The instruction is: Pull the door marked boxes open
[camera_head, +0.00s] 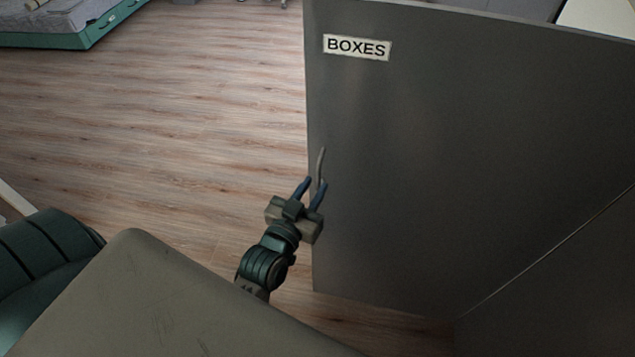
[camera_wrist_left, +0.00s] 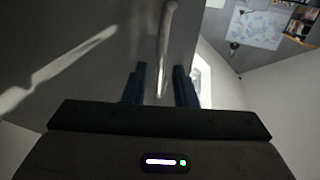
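The dark grey door (camera_head: 430,150) marked BOXES fills the right of the head view, its white label (camera_head: 357,47) near the top left corner. Its slim pale handle (camera_head: 321,165) is a bar near the door's left edge. My left gripper (camera_head: 312,189) is at the handle's lower part. In the left wrist view the handle (camera_wrist_left: 167,35) runs down between the two dark fingers (camera_wrist_left: 160,85), with a gap on each side. The left gripper is open around the handle, not clamped on it. My right gripper is not in view.
Another dark panel (camera_head: 575,285) meets the door along a slanted line at lower right. Wooden floor (camera_head: 160,110) lies clear to the left of the door. A bed with a green frame (camera_head: 100,28) stands at far upper left.

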